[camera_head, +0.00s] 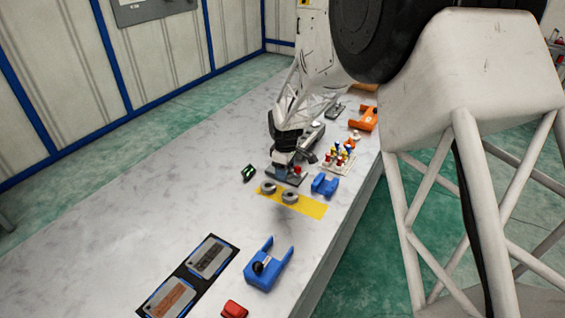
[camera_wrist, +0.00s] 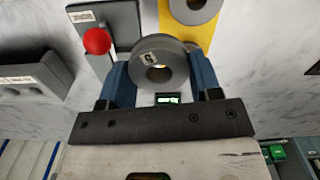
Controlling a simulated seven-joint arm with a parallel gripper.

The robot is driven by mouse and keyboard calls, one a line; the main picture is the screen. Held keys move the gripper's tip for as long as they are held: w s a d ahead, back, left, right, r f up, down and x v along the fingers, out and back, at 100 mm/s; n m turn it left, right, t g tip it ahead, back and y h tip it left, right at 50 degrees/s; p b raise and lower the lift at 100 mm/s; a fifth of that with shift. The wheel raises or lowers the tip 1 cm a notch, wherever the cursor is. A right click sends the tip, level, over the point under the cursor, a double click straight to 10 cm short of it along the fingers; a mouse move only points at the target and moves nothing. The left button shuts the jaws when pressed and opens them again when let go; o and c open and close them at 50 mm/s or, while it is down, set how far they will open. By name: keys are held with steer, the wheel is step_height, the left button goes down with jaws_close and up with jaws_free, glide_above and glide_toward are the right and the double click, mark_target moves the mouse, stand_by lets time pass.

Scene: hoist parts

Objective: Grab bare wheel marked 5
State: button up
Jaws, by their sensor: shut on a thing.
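The bare wheel (camera_wrist: 178,68) is a thick grey ring with a hole and a small white label. The label's character looks like a 5 or a 6 from this angle. In the wrist view my gripper (camera_wrist: 158,72) has its blue fingers closed on both sides of this wheel. A second grey wheel (camera_wrist: 195,9) lies apart on the yellow strip (camera_wrist: 207,32). In the head view two grey wheels show, one at the strip's left end (camera_head: 268,187) and one to its right (camera_head: 290,198). The fingers are hard to make out there.
A grey plate with a red ball (camera_wrist: 97,41) stands close beside the held wheel. A green display (camera_head: 249,173) lies nearby. A blue bracket (camera_head: 325,185) and a rack of coloured pegs (camera_head: 340,155) stand to the right. The table's front left is clear.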

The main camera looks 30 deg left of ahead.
steer(key=shift+s+d+r, duration=0.2)
steer(key=shift+s+d, duration=1)
steer(key=shift+s, duration=0.1)
steer(key=shift+s+d+r, duration=0.15)
steer(key=shift+s+d, duration=1)
steer(key=shift+s, duration=0.1)
